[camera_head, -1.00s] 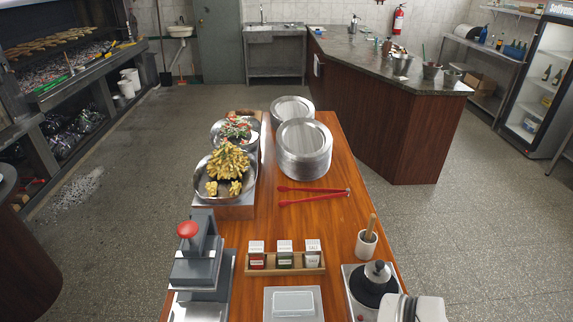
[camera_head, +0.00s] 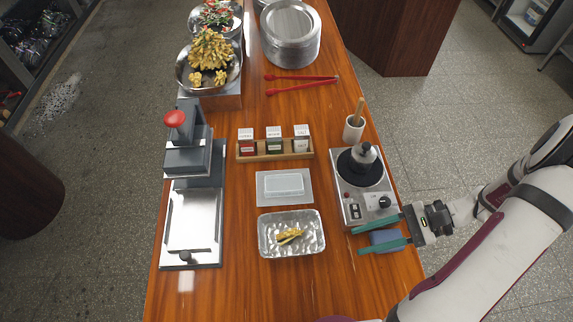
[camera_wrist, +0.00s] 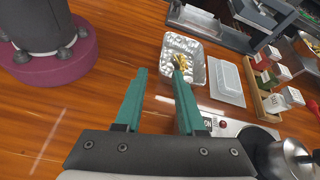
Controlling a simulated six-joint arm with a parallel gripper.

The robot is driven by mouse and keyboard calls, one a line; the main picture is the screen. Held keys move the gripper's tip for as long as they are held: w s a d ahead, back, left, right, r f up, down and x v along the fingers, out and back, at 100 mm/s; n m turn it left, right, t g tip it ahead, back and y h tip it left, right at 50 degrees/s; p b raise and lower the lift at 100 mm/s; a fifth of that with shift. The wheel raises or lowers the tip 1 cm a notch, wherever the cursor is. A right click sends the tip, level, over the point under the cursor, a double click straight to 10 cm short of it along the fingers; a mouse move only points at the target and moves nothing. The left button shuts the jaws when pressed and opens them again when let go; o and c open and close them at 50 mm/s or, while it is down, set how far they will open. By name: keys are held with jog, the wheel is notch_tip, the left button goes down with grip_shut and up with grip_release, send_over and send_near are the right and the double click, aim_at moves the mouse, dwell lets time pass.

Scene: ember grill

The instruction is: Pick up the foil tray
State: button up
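The foil tray (camera_head: 265,240) is a shiny silver rectangular pan on the wooden counter, with a few yellow pieces inside. It also shows in the wrist view (camera_wrist: 196,83), beyond the fingertips. My gripper (camera_head: 360,241) is at the right side of the counter, to the right of the tray and apart from it. Its two green fingers point left toward the tray and are spread apart with nothing between them, as the wrist view also shows (camera_wrist: 158,80). A blue block-like thing (camera_head: 384,238) lies below or behind the fingers; the fingers partly hide it.
A pale flat lidded container (camera_head: 284,187) lies just behind the tray. A hot plate (camera_head: 345,203) with a metal pot stands behind my gripper. A press with a metal plate (camera_head: 188,228) stands left. A spice rack (camera_head: 272,156) is farther back. Counter in front of the tray is clear.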

aim_at(304, 255)
notch_tip(304, 255, down, 2)
jog(key=shift+s+f+m+t+y, duration=0.1)
jog(key=shift+s+m+t+y, duration=0.05)
jog(key=shift+m+t+y, duration=0.3)
jog(key=x, duration=1.4)
jog(key=shift+a+f, duration=0.3)
jog(key=shift+a, duration=0.05)
grip_shut()
